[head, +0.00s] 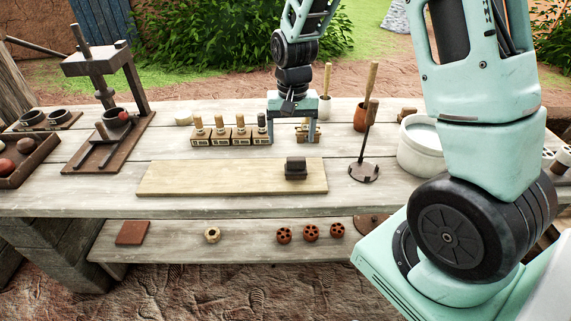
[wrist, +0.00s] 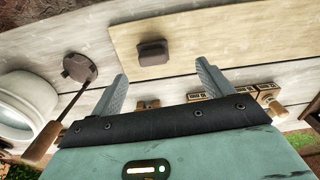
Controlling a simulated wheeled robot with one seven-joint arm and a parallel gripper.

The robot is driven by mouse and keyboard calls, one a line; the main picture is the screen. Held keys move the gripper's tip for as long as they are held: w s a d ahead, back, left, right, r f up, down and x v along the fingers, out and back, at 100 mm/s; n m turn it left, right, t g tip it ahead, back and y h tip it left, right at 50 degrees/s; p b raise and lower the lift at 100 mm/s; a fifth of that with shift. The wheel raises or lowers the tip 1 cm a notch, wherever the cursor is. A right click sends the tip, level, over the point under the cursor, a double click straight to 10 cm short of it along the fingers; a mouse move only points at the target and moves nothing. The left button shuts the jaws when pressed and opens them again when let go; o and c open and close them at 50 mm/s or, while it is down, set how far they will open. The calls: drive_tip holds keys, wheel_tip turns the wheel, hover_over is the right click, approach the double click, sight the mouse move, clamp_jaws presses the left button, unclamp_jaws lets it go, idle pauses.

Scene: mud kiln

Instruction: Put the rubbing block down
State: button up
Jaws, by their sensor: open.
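The rubbing block is a small dark block (head: 296,168) resting on the right part of the pale board (head: 210,178). In the wrist view the block (wrist: 153,52) lies on the board (wrist: 225,35), beyond the fingertips and apart from them. My gripper (head: 292,139) is open and empty, just behind the block and the board's far edge in the head view. Its two spread fingers also show in the wrist view (wrist: 161,72), with nothing between them.
A row of wooden-handled stamps (head: 230,135) stands left of my gripper. A rod on a dark round base (head: 364,172) stands right of the board. A white pot (head: 421,150) is farther right. A press stand (head: 105,90) is at the left. The board's left part is bare.

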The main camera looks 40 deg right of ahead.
drive_tip(key=s+a+r+n, duration=0.2)
drive_tip(key=s+a, duration=0.1)
drive_tip(key=a, duration=0.3)
drive_tip(key=s+a+r+n, duration=0.2)
drive_tip(key=a, duration=0.3)
drive_tip(key=s+a+r+n, duration=0.2)
drive_tip(key=s+a+n, duration=0.3)
drive_tip(key=s, duration=0.4)
drive_tip(key=s+a+r+n, duration=0.2)
drive_tip(key=s+a+n, duration=0.2)
drive_tip(key=s, duration=0.5)
drive_tip(key=shift+s+a+r+n, duration=0.35)
drive_tip(key=shift+s+a+n, duration=0.05)
drive_tip(key=shift+a, duration=0.75)
